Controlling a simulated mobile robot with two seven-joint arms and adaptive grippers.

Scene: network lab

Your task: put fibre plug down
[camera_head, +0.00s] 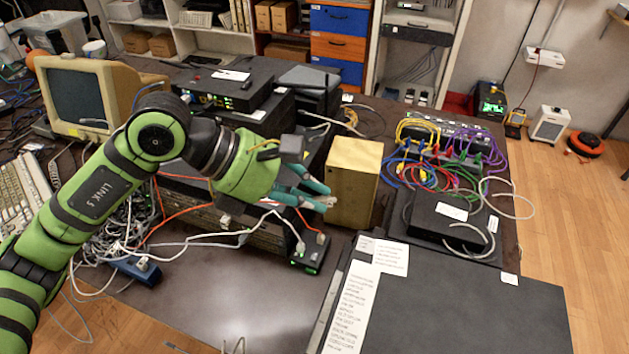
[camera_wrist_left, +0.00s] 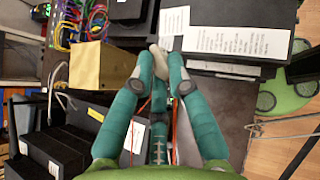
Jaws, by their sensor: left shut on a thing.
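My left gripper (camera_head: 325,199) has its teal fingers closed together, just in front of a tan box. In the left wrist view the fingertips (camera_wrist_left: 159,60) meet around a small pale piece (camera_wrist_left: 158,50), which looks like the fibre plug; the fingers hide most of it. Orange cable (camera_head: 308,221) runs below the fingers, near a small black box with green lights (camera_head: 311,253). The gripper appears to be above the table, but its exact height is hard to tell. My right gripper is in neither view.
The tan box (camera_head: 353,182) stands right beside the fingertips. A dark cabinet with paper labels (camera_head: 460,300) fills the front right. Stacked black equipment (camera_head: 225,85) and tangled cables (camera_head: 120,225) lie behind and left. Bare table (camera_head: 215,300) is free in front.

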